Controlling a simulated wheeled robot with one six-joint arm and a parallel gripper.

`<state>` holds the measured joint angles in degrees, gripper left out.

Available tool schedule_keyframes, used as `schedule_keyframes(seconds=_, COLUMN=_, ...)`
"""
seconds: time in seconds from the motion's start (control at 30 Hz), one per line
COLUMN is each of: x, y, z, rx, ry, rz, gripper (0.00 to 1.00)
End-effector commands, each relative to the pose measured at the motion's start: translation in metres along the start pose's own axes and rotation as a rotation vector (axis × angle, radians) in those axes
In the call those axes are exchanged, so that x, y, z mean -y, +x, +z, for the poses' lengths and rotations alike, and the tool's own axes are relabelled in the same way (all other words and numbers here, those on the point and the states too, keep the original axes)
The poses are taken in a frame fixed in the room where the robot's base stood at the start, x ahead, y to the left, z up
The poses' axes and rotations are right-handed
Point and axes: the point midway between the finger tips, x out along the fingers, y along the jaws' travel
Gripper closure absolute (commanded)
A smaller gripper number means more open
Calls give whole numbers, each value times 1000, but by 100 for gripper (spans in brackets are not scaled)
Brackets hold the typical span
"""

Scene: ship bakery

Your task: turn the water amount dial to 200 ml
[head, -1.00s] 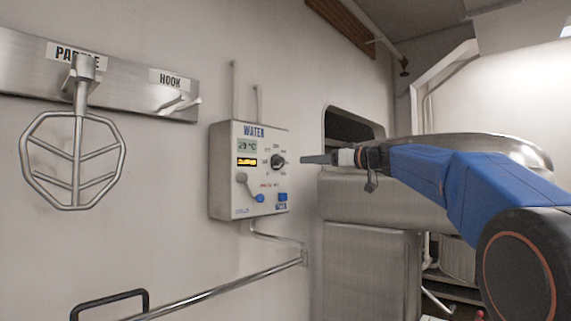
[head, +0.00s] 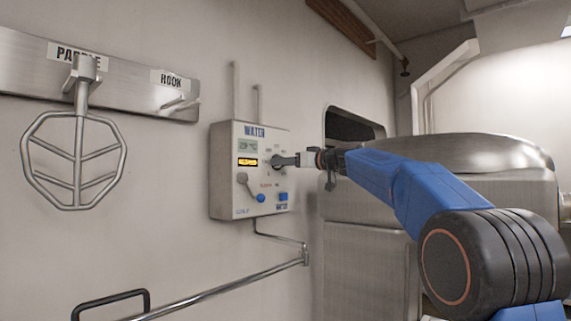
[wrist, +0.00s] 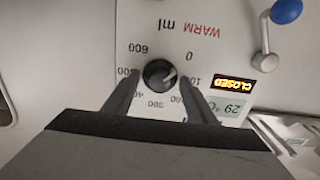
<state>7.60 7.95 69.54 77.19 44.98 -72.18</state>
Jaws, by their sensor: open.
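The water amount dial (wrist: 160,75), a round black knob, sits on the front of the white water box (head: 236,200). The wrist view shows the panel upside down, with ml numbers around the dial. Its light mark points towards the 0 and 100 side; the exact value cannot be read. My gripper (wrist: 161,80) is open, with one finger on each side of the dial. I cannot tell whether either finger touches it. In the head view my gripper (head: 287,161) reaches the panel from the right and partly hides the dial.
An amber display (wrist: 234,85) reads CLOSED, near a 29 °C screen (wrist: 229,107). A lever with a blue knob (wrist: 286,11) is on the same panel. A paddle (head: 75,160) hangs on the wall rack at left. A pipe (head: 235,284) runs below the box.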

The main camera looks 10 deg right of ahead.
Motion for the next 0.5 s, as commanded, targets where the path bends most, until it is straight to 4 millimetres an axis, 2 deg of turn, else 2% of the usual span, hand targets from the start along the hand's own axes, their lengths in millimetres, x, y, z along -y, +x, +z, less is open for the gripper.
schedule_keyframes(seconds=0.2, x=0, y=0, z=0, rx=0, ry=0, rz=0, gripper=49)
schedule_keyframes(seconds=0.37, x=0, y=0, z=0, rx=0, ry=0, rz=0, gripper=87)
schedule_keyframes(seconds=0.4, x=0, y=0, z=0, rx=0, ry=0, rz=0, gripper=90)
schedule_keyframes(seconds=0.5, x=0, y=0, z=0, rx=0, ry=1, rz=0, gripper=90)
